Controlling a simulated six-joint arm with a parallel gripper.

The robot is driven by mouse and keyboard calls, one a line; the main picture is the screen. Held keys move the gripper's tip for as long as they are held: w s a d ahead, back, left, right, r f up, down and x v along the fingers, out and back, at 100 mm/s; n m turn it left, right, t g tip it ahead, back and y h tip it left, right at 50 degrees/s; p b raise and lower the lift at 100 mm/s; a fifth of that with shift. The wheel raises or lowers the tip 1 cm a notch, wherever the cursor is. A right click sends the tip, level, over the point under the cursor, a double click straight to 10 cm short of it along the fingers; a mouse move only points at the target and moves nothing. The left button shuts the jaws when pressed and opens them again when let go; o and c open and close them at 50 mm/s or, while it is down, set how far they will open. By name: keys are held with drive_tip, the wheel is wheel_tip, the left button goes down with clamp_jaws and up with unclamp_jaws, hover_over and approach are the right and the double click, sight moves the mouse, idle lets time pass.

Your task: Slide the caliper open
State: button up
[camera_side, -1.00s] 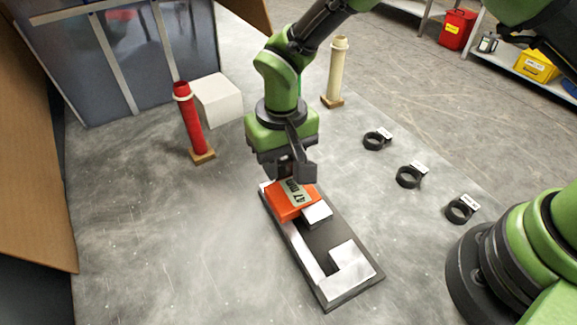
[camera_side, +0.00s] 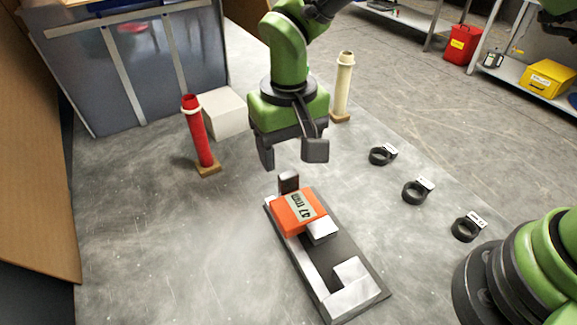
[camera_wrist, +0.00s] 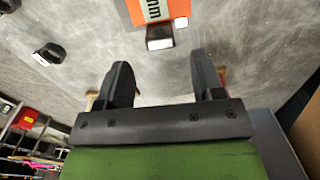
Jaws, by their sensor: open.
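The caliper (camera_side: 342,268) lies on the grey table on a dark base plate, with a silver rail and a fixed silver jaw at its near end. Its orange slider (camera_side: 299,211), labelled "47 mm", sits toward the far end, with a gap between its silver jaw and the fixed jaw. A dark upright handle (camera_side: 289,182) stands at the slider's far edge. In the wrist view the orange slider (camera_wrist: 131,12) shows only partly at the top. My gripper (camera_side: 290,158) is open and empty, above and beyond the handle, apart from it. Its two fingers show in the wrist view (camera_wrist: 162,75).
Three dark rings with tags (camera_side: 415,192) lie to the right. The table left of the caliper is clear.

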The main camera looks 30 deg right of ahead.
wheel_tip(320, 180, up, 4)
drive_tip(key=shift+r, duration=0.15)
idle(0.4)
drive_tip(key=s+d+r+m+t+y, duration=0.25)
drive_tip(key=s+d+r, duration=0.25)
drive_tip(key=d+r, duration=0.6)
drive_tip(key=s+d+r+t, duration=0.2)
drive_tip(key=s, duration=0.4)
drive_tip(key=s+d+r+t, duration=0.2)
drive_tip(key=s+d, duration=0.1)
drive_tip(key=s, duration=0.4)
drive_tip(key=shift+s+m+t, duration=0.2)
drive_tip(key=shift+m+t, duration=0.15)
